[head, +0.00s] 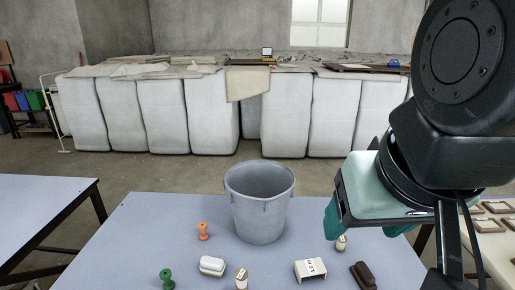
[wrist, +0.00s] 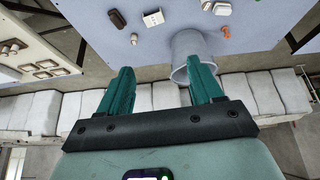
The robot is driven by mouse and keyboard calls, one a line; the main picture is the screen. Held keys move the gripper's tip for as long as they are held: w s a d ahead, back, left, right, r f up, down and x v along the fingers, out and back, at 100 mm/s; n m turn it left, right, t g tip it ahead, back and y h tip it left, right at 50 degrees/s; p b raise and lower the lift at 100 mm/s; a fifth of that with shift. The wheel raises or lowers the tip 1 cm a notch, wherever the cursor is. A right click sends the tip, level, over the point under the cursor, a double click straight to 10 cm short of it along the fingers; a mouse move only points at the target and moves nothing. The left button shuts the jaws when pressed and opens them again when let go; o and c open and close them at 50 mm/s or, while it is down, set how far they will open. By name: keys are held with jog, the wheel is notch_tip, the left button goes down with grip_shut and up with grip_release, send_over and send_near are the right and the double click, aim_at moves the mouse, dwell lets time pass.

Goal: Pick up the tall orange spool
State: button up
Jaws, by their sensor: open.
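The orange spool (head: 203,231) stands upright on the blue-grey table (head: 140,225), just left of the grey bin. My gripper (head: 365,228) is at the right of the head view, above the table's right side and well to the right of the spool. In the wrist view its two teal fingers (wrist: 158,67) are spread wide with nothing between them. The spool is clear of the fingers and not hidden in either view.
The tall grey bin (head: 260,208) stands between the spool and my gripper. A green spool (head: 166,279), a white rounded block (head: 212,266), a small bottle (head: 241,279), a white bracket (head: 310,269) and a dark brown block (head: 363,275) lie nearer. Another small bottle (head: 341,243) stands right of the bin.

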aim_at(204, 229)
notch_tip(204, 229, up, 26)
jog(key=w+a+m+t+y, duration=0.2)
jog(key=w+a+m+y, duration=0.1)
jog(key=w+a+m, duration=0.7)
jog(key=w+a+m+t+y, duration=0.1)
jog(key=w+a+m+y, duration=0.2)
jog(key=w+a+m, duration=0.75)
jog(key=w+a+m+t+y, duration=0.25)
jog(key=w+a+m, duration=0.4)
jog(key=w, duration=0.75)
jog(key=shift+m+g+y, duration=0.25)
jog(key=shift+m+g, duration=0.25)
jog(key=shift+g, duration=0.05)
jog(key=f, duration=2.1)
jog(key=d+f, duration=0.1)
jog(key=f, duration=2)
jog(key=d+f, duration=0.1)
jog(key=f, duration=2.1)
jog(key=shift+s+f, duration=0.1)
jog(key=shift+s, duration=0.25)
jog(key=x, duration=0.5)
jog(key=shift+f, duration=0.5)
jog(key=shift+a+r+x, duration=0.15)
jog(key=shift+x, duration=1.3)
jog(key=shift+a+r+x, duration=0.15)
jog(key=shift+x, duration=1.3)
jog(key=shift+s, duration=0.1)
jog(key=c, duration=1.1)
